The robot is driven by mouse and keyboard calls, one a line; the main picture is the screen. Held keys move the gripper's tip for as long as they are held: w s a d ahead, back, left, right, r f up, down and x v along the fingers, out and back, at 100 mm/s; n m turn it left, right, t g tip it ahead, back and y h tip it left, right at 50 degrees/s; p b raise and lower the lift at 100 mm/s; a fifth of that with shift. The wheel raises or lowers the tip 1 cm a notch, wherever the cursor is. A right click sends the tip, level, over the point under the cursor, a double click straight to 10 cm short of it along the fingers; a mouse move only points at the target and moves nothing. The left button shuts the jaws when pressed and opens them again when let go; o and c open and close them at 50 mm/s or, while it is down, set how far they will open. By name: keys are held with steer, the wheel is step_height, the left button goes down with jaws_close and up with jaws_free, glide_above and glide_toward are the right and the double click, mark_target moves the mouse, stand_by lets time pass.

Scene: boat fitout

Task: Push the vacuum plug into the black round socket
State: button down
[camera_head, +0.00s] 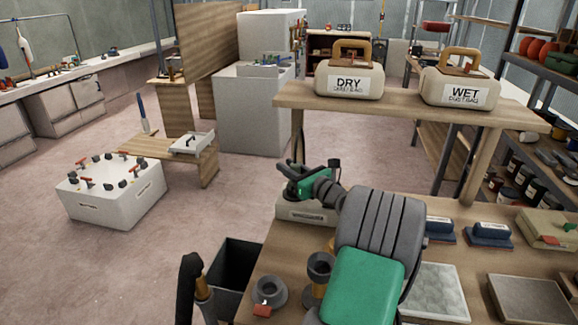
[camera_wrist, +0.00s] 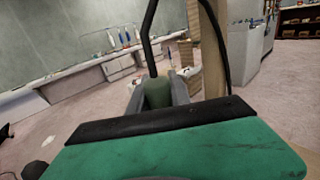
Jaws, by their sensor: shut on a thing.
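My gripper (camera_head: 287,167) is above the far left end of the wooden bench, over a pale box (camera_head: 305,211) with a label. The wrist view shows its two grey fingers (camera_wrist: 158,92) closed on the sides of a dark olive-green body, which I take to be the vacuum plug (camera_wrist: 157,93). A black cord (camera_wrist: 149,35) rises behind it. In the head view my gripper and arm mostly hide the plug. I cannot make out the black round socket in either view.
A grey ring (camera_head: 268,292) with a red tag and a dark cup-like fitting (camera_head: 320,268) stand on the bench (camera_head: 440,215). A black bin (camera_head: 237,262) stands left.

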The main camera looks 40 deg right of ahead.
steer(key=shift+f, duration=0.2)
steer(key=shift+f, duration=0.5)
steer(key=shift+s+f, duration=0.1)
steer(key=shift+f, duration=0.1)
steer(key=c, duration=1.5)
jaws_free()
steer(key=shift+f, duration=0.1)
steer(key=o, duration=0.4)
steer(key=shift+r, duration=0.35)
